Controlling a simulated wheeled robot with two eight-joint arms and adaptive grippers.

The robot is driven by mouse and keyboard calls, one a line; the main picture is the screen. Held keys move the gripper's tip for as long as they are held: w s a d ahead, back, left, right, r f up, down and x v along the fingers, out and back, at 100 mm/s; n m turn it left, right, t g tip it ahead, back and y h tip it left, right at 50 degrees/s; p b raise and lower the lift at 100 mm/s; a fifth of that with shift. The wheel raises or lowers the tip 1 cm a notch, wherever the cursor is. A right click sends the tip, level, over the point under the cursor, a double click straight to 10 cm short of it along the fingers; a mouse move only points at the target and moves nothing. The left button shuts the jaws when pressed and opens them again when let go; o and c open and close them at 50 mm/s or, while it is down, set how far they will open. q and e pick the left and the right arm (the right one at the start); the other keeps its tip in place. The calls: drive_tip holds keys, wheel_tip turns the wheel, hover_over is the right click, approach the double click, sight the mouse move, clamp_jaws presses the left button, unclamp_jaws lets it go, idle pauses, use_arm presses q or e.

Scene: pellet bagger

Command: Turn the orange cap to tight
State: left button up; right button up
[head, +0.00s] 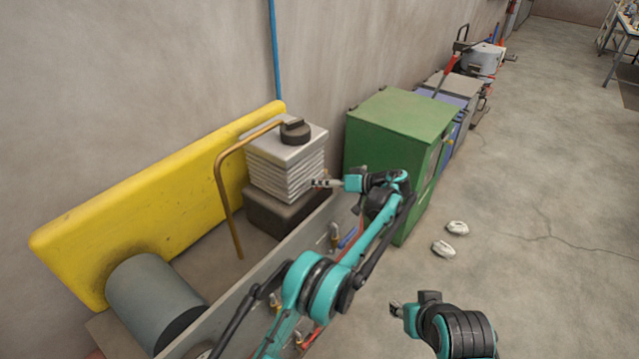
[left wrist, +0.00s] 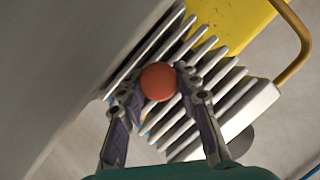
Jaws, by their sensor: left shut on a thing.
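The orange cap (left wrist: 158,82) shows as a round disc in the left wrist view, between the fingertips of my left gripper (left wrist: 160,86). Both fingers are closed on its sides. Behind it is the pale ribbed block (left wrist: 238,108). In the head view, my left gripper (head: 318,183) points left at the side of that ribbed block (head: 283,170); I cannot make out the cap there. Any tightness mark is not visible. My right gripper (head: 396,310) is low in the head view, away from the block; its fingers are too small to read.
A dark knob (head: 296,132) sits on top of the block, with a bent brass pipe (head: 222,185) beside it. A yellow panel (head: 150,205) stands behind. A green cabinet (head: 392,125) is close right of my left gripper. Two pale objects (head: 457,228) lie on the open floor.

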use_arm(q)
drive_tip(key=o, duration=1.2)
drive_tip(key=shift+c, duration=0.2)
drive_tip(key=v, duration=1.2)
